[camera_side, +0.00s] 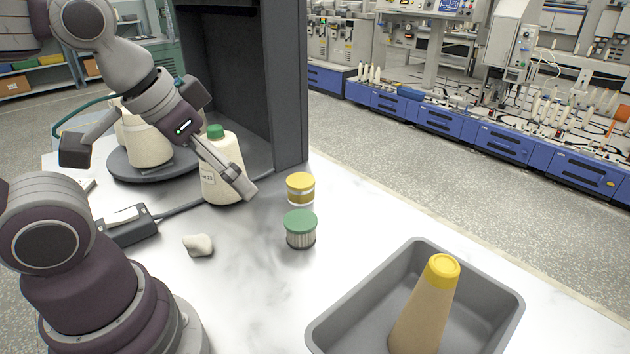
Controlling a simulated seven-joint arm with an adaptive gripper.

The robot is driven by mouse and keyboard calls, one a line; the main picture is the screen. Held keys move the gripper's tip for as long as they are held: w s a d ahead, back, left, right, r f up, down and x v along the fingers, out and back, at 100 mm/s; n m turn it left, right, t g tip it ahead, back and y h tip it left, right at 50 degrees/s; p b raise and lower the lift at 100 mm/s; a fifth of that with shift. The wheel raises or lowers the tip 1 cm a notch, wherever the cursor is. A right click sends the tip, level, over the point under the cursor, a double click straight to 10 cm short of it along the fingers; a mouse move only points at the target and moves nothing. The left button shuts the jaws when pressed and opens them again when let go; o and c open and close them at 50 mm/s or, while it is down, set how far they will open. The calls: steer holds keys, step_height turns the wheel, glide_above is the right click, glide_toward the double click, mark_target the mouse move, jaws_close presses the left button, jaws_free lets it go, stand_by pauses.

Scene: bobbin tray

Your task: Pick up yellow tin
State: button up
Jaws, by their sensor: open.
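The yellow tin (300,189) stands upright on the white table, with a yellow lid and a pale band around its side. My gripper (248,192) is to the left of the tin, angled down to the right, in front of a cream bottle with a green cap (215,133). The gripper is open and apart from the tin. Its two fingers overlap in this view, so the gap between them is hard to see.
A green-lidded jar (300,229) stands just in front of the tin. A grey tray (335,322) holds a tall yellow-topped cone (425,310). A whitish lump (198,245) lies left. A dark cabinet panel (290,80) rises behind. The table between jar and tray is clear.

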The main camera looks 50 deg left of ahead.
steer(key=w+d+f+n+t+h, duration=0.15)
steer(key=w+n+t+h, duration=0.4)
steer(key=w+n, duration=1.35)
steer(key=n+t+y, duration=0.6)
steer(key=n+y, duration=0.6)
steer(key=n, duration=0.9)
glide_above(293, 189)
steer(key=shift+g, duration=0.25)
step_height(293, 189, down, 11)
steer(key=shift+w+d+r, duration=0.1)
steer(key=shift+w+r, duration=0.05)
steer(key=shift+r, duration=0.05)
steer(key=shift+n+y, duration=0.25)
steer(key=shift+n, duration=0.05)
step_height(293, 189, down, 7)
steer(key=shift+r, duration=0.2)
steer(key=shift+x, duration=1)
steer(key=shift+w+a+f, duration=0.15)
steer(key=shift+w+a, duration=0.1)
steer(key=shift+w, duration=0.15)
steer(key=c, duration=1.4)
